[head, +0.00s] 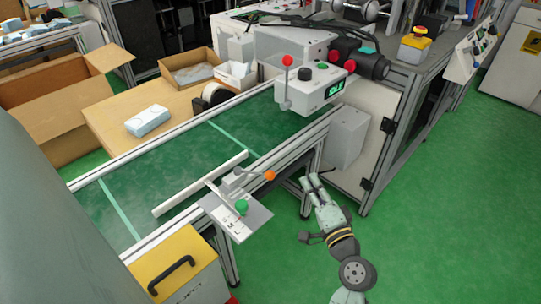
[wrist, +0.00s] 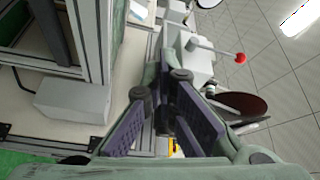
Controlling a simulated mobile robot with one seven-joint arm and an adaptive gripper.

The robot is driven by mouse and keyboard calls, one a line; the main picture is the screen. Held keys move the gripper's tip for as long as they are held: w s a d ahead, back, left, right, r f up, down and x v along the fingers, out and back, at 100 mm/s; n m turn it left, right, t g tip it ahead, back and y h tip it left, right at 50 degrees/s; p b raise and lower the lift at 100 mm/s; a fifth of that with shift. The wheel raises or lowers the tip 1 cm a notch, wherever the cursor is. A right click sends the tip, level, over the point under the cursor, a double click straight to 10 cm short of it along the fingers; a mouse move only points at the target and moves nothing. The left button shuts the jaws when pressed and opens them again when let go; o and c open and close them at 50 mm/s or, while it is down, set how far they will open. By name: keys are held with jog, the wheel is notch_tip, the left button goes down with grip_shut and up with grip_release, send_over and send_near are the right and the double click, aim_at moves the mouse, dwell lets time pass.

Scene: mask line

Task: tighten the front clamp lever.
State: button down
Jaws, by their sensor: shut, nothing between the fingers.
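A clamp lever with an orange knob (head: 269,175) sits on a grey metal bracket (head: 250,222) at the near edge of the conveyor in the head view. The lever points right. A green knob (head: 241,207) stands on the same bracket. My gripper (head: 313,181) is to the right of the orange knob, apart from it, over the floor beside the conveyor. In the wrist view my gripper's fingers (wrist: 163,62) are shut and empty. A lever with a red knob (wrist: 240,58) shows to their right, not touching; I cannot tell which lever it is.
The green conveyor (head: 120,196) carries a white guide rail (head: 200,184). A control box (head: 312,91) and an upright red-knobbed lever (head: 287,61) stand over its far end. A grey box (head: 345,138) is beside the gripper. The green floor (head: 440,220) at right is clear.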

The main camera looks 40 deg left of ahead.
jog(key=a+f+m+p, duration=0.1)
jog(key=a+p, duration=0.3)
jog(key=a, duration=0.4)
jog(key=shift+w+a+f, duration=0.25)
jog(key=shift+w+f, duration=0.05)
jog(key=shift+f, duration=0.6)
jog(key=s, duration=0.1)
jog(key=s+d+b, duration=0.1)
jog(key=s, duration=0.1)
jog(key=shift+d, duration=0.1)
